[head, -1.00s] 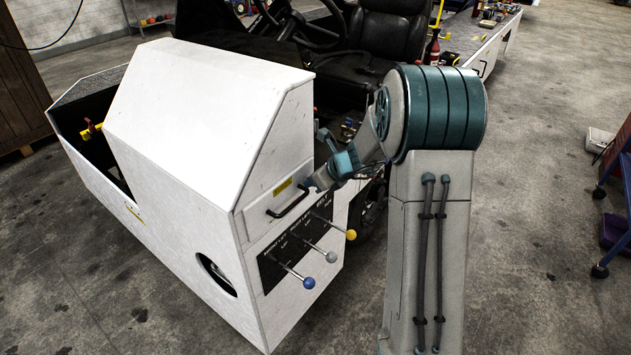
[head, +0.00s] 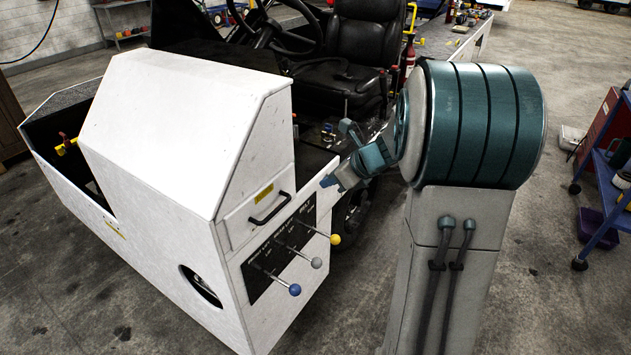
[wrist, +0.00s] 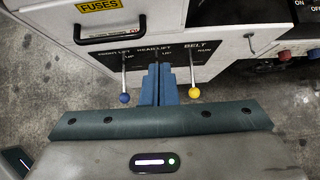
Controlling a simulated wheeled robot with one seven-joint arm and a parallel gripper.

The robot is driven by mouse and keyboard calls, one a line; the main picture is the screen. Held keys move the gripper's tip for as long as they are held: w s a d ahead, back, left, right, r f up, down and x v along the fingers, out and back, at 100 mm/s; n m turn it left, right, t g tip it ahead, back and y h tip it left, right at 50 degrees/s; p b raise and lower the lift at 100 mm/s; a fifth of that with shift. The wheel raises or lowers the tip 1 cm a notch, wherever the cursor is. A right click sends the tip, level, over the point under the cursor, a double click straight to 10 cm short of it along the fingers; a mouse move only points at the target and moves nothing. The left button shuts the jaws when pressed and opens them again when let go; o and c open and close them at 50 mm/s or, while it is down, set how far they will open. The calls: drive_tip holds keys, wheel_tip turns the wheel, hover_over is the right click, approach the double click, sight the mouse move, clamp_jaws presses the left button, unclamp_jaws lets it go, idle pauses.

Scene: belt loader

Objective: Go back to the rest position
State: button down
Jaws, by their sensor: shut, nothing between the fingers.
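My gripper (head: 331,181) is in front of the white belt loader's side panel in the head view, to the right of the black drawer handle (head: 270,209) and above the yellow-knobbed lever. In the wrist view my gripper (wrist: 158,68) has its blue fingers together with nothing between them. The fingers sit between the blue-knobbed lever (wrist: 124,98) and the yellow-knobbed lever (wrist: 194,92), and they hide the grey-knobbed lever there. In the head view the grey knob (head: 317,262) shows clear of the gripper. Whether the fingers touch anything is unclear.
The loader's white body (head: 160,130) fills the left. A black seat (head: 345,70) and steering wheel (head: 262,30) stand behind. A blue cart (head: 606,185) stands at the far right. The concrete floor between my arm and the cart is clear.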

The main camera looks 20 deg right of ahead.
drive_tip(key=shift+s+d+r, duration=0.1)
drive_tip(key=shift+s+r, duration=0.05)
drive_tip(key=s+a+r+n+g+h, duration=0.1)
drive_tip(key=s+a+n+g+h, duration=0.1)
drive_tip(key=s+n, duration=1.1)
drive_tip(key=s+a+r+n+g+h, duration=0.1)
drive_tip(key=s+a+n+h, duration=0.2)
drive_tip(key=s+n, duration=1)
drive_tip(key=shift+a+n+g+h, duration=0.4)
drive_tip(key=shift+a+n, duration=0.6)
drive_tip(key=shift+a, duration=0.2)
